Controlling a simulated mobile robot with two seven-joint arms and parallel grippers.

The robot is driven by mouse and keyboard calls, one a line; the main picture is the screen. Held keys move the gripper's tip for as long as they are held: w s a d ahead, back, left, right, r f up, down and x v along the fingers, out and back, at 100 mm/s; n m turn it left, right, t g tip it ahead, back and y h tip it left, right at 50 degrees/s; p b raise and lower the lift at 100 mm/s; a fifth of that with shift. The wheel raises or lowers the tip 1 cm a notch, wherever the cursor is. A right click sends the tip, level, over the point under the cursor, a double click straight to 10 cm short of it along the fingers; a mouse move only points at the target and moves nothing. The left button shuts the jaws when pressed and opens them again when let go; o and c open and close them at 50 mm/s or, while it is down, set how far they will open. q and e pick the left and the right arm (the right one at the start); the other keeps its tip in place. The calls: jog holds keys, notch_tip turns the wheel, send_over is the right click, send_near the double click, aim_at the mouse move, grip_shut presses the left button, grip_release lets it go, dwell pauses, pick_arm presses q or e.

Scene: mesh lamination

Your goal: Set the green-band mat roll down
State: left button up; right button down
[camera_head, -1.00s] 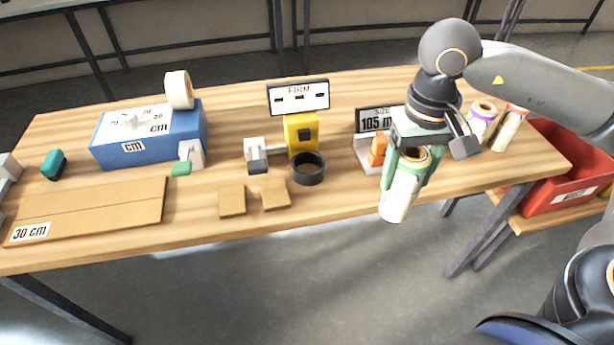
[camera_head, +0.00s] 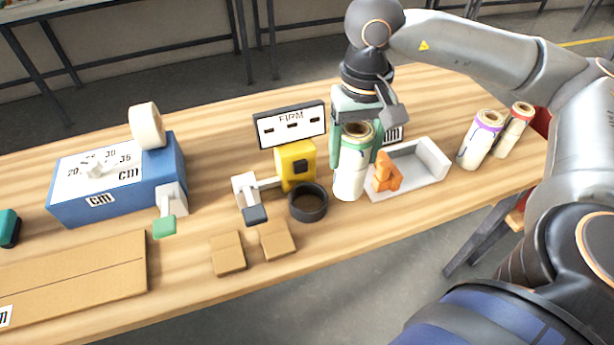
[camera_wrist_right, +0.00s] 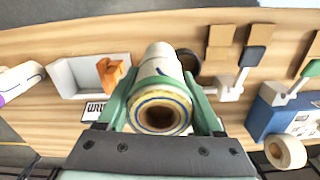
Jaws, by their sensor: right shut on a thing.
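The green-band mat roll (camera_head: 348,179) is a white upright cylinder with a green band near its top. My right gripper (camera_head: 355,140) is shut on its upper part. The roll is between the black ring and the grey tray with the orange block; I cannot tell whether its bottom touches the table. In the right wrist view the roll (camera_wrist_right: 160,100) sits between the two green fingers, its open brown core facing the camera. My left gripper is in neither view.
A black ring (camera_head: 308,203) stands just left of the roll. The grey tray (camera_head: 425,165) with an orange block (camera_head: 386,172) is just right. Purple-band (camera_head: 480,140) and red-band (camera_head: 513,130) rolls stand farther right. A yellow device (camera_head: 295,166) and sign (camera_head: 290,125) stand behind left.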

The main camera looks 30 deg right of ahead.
jog(key=w+a+f+p, duration=0.1)
jog(key=w+a+f, duration=0.3)
jog(key=f, duration=0.6)
jog(key=w, duration=0.2)
jog(key=shift+w+a+f, duration=0.15)
jog(key=shift+w+a, duration=0.05)
jog(key=shift+w, duration=0.15)
jog(key=shift+f, duration=0.1)
jog(key=shift+f, duration=0.2)
jog(key=shift+c, duration=0.2)
grip_release()
jog(key=shift+r, duration=0.1)
